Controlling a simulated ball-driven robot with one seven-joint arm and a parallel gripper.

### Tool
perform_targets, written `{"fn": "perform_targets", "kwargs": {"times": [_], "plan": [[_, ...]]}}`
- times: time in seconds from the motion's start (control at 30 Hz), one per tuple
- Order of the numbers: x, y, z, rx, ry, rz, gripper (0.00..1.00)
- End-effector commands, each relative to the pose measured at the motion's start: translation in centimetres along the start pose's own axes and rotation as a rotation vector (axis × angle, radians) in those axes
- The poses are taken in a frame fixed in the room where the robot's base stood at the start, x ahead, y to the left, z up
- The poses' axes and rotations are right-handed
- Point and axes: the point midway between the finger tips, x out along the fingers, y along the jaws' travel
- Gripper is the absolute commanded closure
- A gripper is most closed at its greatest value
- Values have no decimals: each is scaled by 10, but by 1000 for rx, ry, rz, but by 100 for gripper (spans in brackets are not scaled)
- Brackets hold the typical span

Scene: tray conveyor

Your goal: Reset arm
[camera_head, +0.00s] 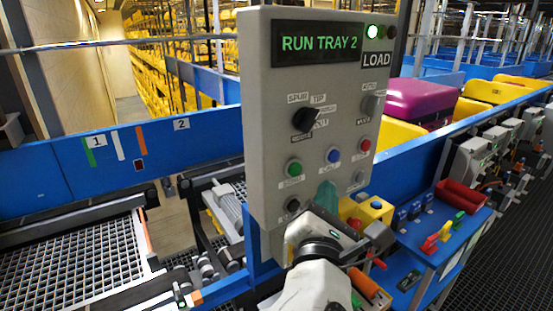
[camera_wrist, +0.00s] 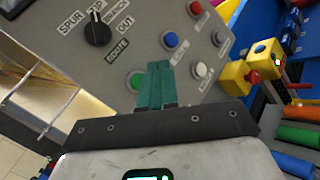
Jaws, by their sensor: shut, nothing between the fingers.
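My gripper (camera_head: 325,192) is in front of the lower part of a grey control panel (camera_head: 262,150) in the head view. Its teal fingers are together with nothing between them, and they also show in the wrist view (camera_wrist: 158,72). The fingertips are close to the panel face, just right of the green button (camera_wrist: 136,81); I cannot tell whether they touch the panel. The green button also shows in the head view (camera_head: 293,168). The blue button (camera_wrist: 170,40) is above the fingers and the white button (camera_wrist: 200,70) is to their right.
A black selector knob (camera_head: 305,118) is on the panel. A yellow box with a red button (camera_head: 376,207) is right of my gripper. A blue shelf (camera_head: 425,245) holds a red bin (camera_head: 462,196).

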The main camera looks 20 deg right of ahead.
Motion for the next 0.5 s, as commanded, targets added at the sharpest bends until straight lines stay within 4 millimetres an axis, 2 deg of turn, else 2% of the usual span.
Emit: {"fn": "perform_targets", "kwargs": {"times": [0.07, 0.13, 0.23, 0.37, 0.4, 0.5], "plan": [[0, -2, -1, 7, 4, -5, 100], [0, -13, -5, 40, 22, -28, 100], [0, -48, -19, 160, 80, -108, 100], [-12, -123, -50, 432, 180, -312, 100], [-19, -149, -60, 527, 204, -392, 100], [-45, -208, -84, 758, 243, -608, 100]]}}
